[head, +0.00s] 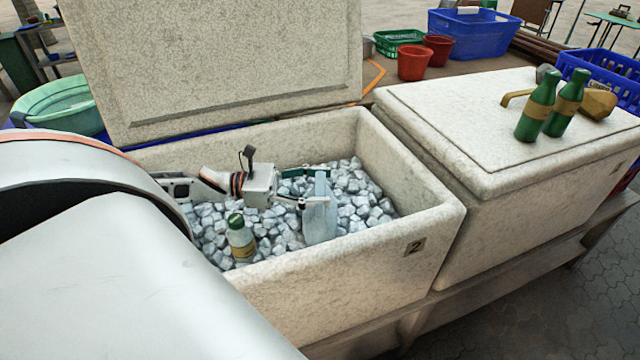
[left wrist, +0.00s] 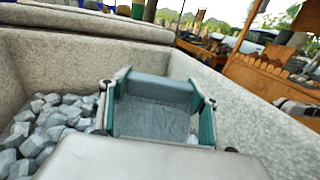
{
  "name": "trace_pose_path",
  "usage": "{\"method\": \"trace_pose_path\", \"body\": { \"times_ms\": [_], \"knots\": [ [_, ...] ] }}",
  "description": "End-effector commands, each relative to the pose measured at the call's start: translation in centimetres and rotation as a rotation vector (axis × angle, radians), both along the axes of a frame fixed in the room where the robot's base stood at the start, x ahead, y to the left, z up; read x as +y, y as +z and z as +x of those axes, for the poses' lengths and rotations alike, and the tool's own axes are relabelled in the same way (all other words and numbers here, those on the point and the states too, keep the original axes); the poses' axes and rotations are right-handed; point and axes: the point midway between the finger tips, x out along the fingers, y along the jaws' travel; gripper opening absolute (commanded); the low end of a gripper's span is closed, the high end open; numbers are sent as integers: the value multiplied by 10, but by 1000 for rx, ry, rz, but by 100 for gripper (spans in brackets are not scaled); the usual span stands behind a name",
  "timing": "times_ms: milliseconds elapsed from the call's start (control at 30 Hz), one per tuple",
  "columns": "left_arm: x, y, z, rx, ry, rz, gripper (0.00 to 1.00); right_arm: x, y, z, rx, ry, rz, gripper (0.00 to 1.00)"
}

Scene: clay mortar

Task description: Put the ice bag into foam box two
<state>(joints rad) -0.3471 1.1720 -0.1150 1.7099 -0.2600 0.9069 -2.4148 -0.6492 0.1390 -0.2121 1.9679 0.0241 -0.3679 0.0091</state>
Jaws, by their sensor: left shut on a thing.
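My left gripper (head: 308,188) is inside the box, low over the ice. It is shut on the ice bag (head: 321,210), a pale blue-grey flat block held upright between its fingers. The bag's lower edge is at the ice; I cannot tell whether it touches. The left wrist view also shows the bag (left wrist: 152,112) between the green finger pads. My right gripper is not in view.
A closed foam box (head: 530,205) stands at the right, with two green bottles (head: 537,105) on its lid. Red buckets (head: 412,63), a blue crate (head: 472,35) and a green basin (head: 62,105) are behind. The box walls surround my gripper.

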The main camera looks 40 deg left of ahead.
Motion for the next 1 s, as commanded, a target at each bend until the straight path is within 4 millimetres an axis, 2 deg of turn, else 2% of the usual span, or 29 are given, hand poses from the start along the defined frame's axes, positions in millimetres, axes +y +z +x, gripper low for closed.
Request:
{"method": "trace_pose_path", "body": {
  "times_ms": [133,500,533,567,1000],
  "knots": [
    [0,-15,1,-4,-1,-5,6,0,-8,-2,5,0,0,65],
    [0,-18,1,-5,-1,-4,6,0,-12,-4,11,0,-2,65],
    [0,-21,0,0,0,0,69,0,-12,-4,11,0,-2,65],
    [0,-20,0,0,0,0,77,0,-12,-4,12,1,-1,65],
    [2,-19,-2,2,0,1,78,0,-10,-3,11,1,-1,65]
  ]
}}
